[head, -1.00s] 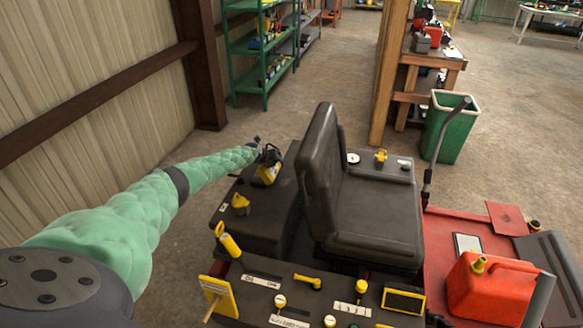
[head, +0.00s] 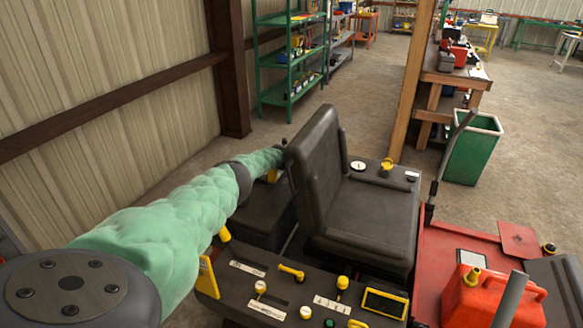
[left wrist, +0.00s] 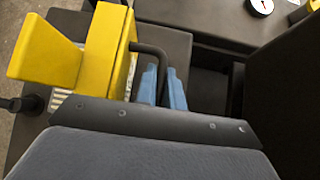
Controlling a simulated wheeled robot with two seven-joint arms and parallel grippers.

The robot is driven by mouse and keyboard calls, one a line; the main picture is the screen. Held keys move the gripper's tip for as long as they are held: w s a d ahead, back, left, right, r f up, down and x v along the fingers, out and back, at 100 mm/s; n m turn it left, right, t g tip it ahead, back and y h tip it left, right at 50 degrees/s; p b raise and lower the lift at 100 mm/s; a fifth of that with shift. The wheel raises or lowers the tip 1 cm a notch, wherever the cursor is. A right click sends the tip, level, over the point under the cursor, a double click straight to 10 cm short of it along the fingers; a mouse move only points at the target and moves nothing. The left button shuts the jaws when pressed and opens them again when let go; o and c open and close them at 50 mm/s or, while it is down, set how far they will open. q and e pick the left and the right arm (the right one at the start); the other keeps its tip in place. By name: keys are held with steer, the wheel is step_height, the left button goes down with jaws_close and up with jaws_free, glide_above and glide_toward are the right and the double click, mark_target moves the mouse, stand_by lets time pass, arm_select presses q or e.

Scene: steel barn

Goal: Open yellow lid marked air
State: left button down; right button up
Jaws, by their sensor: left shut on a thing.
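A yellow lid (left wrist: 103,45), a blocky piece with a flat yellow plate at its left, sits on the dark housing in the left wrist view. A bent black handle (left wrist: 150,50) comes out of its right side. The two blue fingertips of my left gripper (left wrist: 162,88) are shut on this handle. In the head view only a small yellow patch of the lid (head: 272,175) shows; my left arm hides the rest, and the gripper is barely visible beside the seat back. I cannot read an "air" marking. My right gripper is not in view.
A black seat (head: 360,220) stands close to the right of my left gripper. A control panel (head: 300,290) with yellow knobs lies in front. A red fuel can (head: 490,300) sits at the right. A green shelf (head: 290,60) and the metal wall (head: 110,120) are beyond.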

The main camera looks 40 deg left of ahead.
arm_select(q)
steer(key=shift+d+f, duration=0.1)
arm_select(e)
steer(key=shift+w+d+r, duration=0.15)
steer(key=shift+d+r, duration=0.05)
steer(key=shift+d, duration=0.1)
arm_select(q)
steer(key=c, duration=1.5)
jaws_free()
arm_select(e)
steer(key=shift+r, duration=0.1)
